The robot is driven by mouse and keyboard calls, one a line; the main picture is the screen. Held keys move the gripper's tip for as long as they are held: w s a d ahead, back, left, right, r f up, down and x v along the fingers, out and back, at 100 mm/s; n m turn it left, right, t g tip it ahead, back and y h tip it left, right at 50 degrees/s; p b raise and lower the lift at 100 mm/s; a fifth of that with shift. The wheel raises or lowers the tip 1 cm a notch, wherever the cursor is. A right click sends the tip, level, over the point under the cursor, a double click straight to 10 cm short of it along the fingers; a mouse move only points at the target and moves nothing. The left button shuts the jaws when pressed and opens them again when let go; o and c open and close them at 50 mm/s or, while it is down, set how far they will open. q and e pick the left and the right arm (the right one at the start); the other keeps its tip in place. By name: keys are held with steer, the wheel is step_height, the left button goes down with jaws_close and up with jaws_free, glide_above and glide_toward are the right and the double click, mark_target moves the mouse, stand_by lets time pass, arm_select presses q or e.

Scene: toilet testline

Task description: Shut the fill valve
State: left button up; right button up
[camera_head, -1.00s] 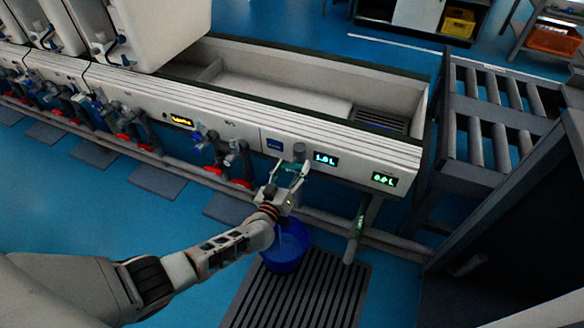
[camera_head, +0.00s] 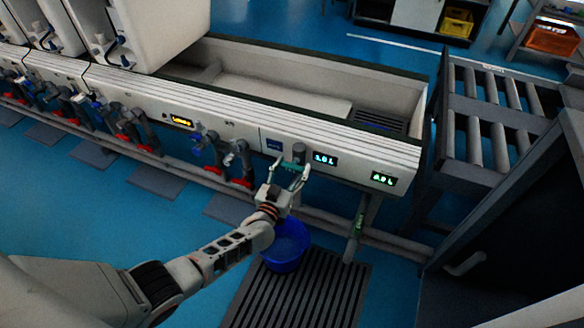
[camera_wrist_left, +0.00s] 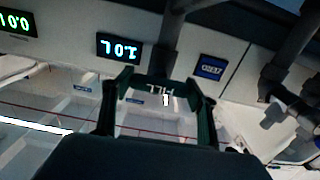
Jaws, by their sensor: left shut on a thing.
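The fill valve (camera_head: 299,152) is a grey fitting on the front of the white trough panel, left of a lit display (camera_head: 325,159) that appears to read 1.0 L. My left gripper (camera_head: 291,174) is at it, with its greenish fingers shut on the valve's handle. The handle is mostly hidden by the fingers. My right gripper is not in view.
A blue bucket (camera_head: 286,247) stands on a dark slatted mat (camera_head: 300,290) below the gripper. More valves with red parts (camera_head: 242,183) line the panel to the left. A second display (camera_head: 383,179) is to the right. A roller conveyor (camera_head: 490,120) stands right of the trough.

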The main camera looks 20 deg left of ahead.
arm_select(q)
steer(key=shift+s+f, duration=0.1)
steer(key=shift+f, duration=0.05)
steer(key=o, duration=1.1)
steer(key=shift+s+a, duration=0.15)
steer(key=shift+s, duration=3.6)
